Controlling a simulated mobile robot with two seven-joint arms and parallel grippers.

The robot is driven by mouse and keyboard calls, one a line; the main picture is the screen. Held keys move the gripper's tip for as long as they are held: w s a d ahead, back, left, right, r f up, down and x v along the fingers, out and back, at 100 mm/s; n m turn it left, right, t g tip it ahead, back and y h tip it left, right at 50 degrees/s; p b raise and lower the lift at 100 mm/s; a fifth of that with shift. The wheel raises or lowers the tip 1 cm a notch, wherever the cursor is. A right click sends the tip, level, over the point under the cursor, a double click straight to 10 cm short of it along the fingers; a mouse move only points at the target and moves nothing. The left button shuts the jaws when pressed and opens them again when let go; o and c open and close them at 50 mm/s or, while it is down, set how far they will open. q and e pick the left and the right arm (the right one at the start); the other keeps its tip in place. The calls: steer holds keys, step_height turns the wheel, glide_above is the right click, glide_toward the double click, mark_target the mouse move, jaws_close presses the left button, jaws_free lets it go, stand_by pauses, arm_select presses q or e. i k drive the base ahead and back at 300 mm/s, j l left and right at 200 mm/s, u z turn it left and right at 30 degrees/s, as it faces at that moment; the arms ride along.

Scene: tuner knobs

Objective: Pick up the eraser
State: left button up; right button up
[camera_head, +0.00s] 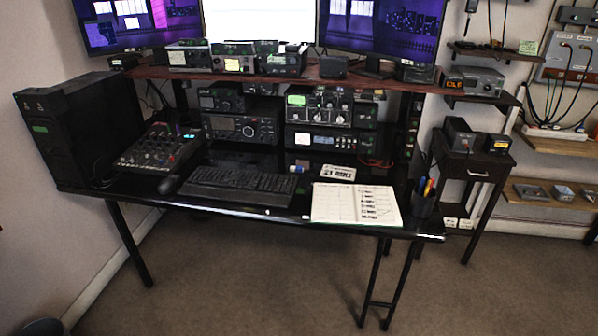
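A small white and blue block (296,169) lies on the black desk (140,187), behind the right end of the keyboard; it looks like the eraser, but it is too small to be sure. A tiny white piece (305,217) lies near the desk's front edge, left of the open notebook (356,204). Neither of my grippers shows in the head view.
The keyboard (240,184), a mouse (169,185) and a mixer (160,148) fill the desk's left and middle. A pen cup (424,200) stands at the right end. Radios (240,128) and a shelf (300,78) rise behind. Carpeted floor (250,270) in front is clear.

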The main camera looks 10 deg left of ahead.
mark_target(295, 169)
steer(key=i+j+z, duration=0.2)
steer(key=j, duration=0.15)
steer(key=i+j+z, duration=0.2)
steer(key=j, duration=0.2)
steer(key=j+z, duration=0.2)
steer(key=j, duration=0.2)
steer(key=j+z, duration=0.35)
steer(key=j, duration=0.3)
steer(key=j+z, duration=0.3)
steer(key=j, duration=0.35)
steer(key=k+j+z, duration=0.1)
steer(key=j+z, duration=0.25)
steer(key=j, duration=0.25)
steer(key=i+j, duration=0.1)
steer(key=i, duration=0.5)
steer(key=l+z, duration=0.05)
